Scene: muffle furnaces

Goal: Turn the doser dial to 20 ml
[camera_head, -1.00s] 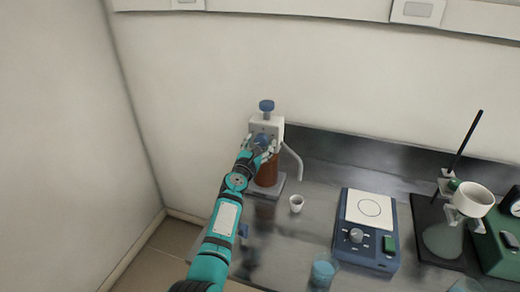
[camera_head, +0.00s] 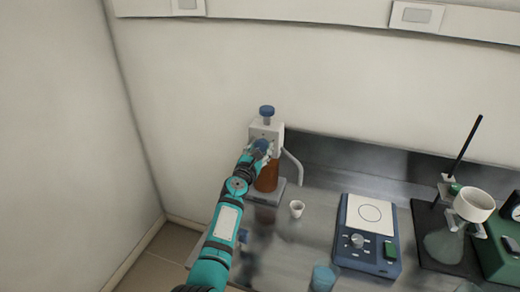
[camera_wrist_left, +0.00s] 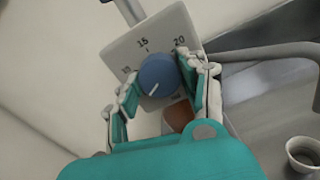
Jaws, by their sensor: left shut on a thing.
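The doser (camera_head: 266,132) stands at the back of the bench, a white head with a blue top knob over a brown bottle (camera_head: 267,178). Its blue dial (camera_wrist_left: 158,74) faces my left gripper (camera_head: 262,150). In the left wrist view the left gripper (camera_wrist_left: 161,86) is shut on the dial, one finger on each side. The white plate (camera_wrist_left: 122,49) behind the dial shows 15 above it and 20 at upper right; a mark at left is partly hidden. The dial's white line points to the lower left. My right gripper is not in view.
A blue hotplate (camera_head: 368,235), a blue beaker (camera_head: 323,277) and a stand with a flask (camera_head: 444,243) are further right. The wall is close behind.

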